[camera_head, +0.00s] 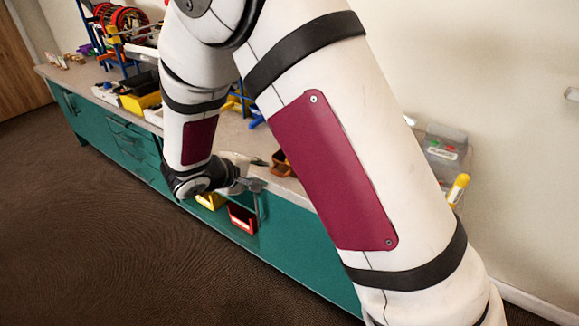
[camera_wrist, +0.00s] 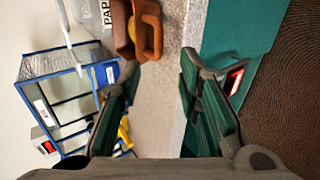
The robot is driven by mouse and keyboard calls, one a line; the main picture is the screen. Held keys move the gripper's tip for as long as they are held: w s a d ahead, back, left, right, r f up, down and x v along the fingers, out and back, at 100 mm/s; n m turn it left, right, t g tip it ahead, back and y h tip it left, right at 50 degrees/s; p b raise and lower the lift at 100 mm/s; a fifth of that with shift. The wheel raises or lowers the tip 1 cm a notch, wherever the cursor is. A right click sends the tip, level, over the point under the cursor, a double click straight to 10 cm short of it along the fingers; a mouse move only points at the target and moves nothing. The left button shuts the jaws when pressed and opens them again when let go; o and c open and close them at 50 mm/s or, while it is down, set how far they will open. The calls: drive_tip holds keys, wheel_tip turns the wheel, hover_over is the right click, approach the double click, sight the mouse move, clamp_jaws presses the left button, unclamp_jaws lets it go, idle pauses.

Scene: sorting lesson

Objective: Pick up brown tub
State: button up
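The brown tub (camera_head: 281,163) stands on the counter top, just right of my gripper (camera_head: 255,187) in the head view and partly hidden by my arm. In the wrist view the brown tub (camera_wrist: 123,35) is at the top, just beyond the left fingertip, with its lower edge close to that finger. I cannot tell whether they touch. My gripper (camera_wrist: 160,63) is open, its two fingers wide apart over the counter, with nothing between them.
A clear container (camera_wrist: 88,18) with a printed label is beside the tub. A blue-framed rack (camera_wrist: 62,95) stands left in the wrist view. A red bin (camera_head: 242,218) and a yellow bin (camera_head: 210,200) are at the front of the green counter (camera_head: 290,245). The floor in front is clear.

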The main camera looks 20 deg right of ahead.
sight(273, 172)
drive_tip(key=shift+b+x, duration=0.55)
drive_tip(key=shift+x, duration=2.8)
drive_tip(key=shift+r, duration=0.1)
clamp_jaws()
